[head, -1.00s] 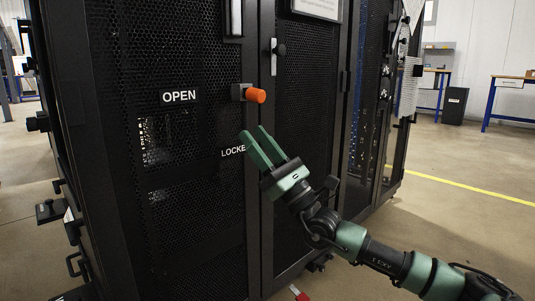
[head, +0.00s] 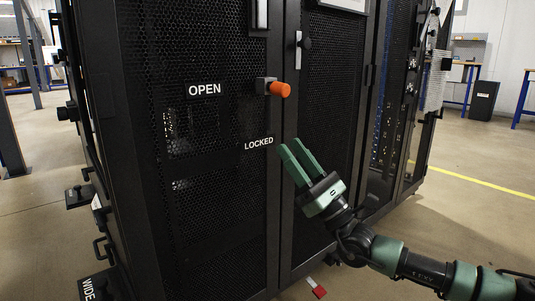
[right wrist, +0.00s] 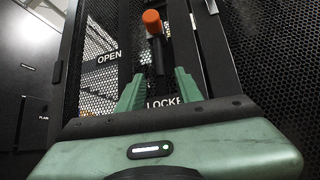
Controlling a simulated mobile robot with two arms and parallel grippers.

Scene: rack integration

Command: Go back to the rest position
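My right gripper (head: 289,145) is in front of the black rack (head: 225,225), below and slightly right of the orange knob (head: 280,89). Its two green fingers are apart with nothing between them. It does not touch the knob. In the right wrist view, the fingers of the right gripper (right wrist: 159,74) stand either side of a dark bar, with the orange knob (right wrist: 152,21) beyond and above. The knob is level with the OPEN label (head: 205,90), above the LOCKED label (head: 259,143). My left gripper is not in view.
The rack's mesh doors stand close in front of me. A red-tipped part (head: 319,292) shows low at the rack's base. A dark bin (head: 482,101) and blue-legged tables are far right. The floor right of the rack, with a yellow line (head: 480,182), is open.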

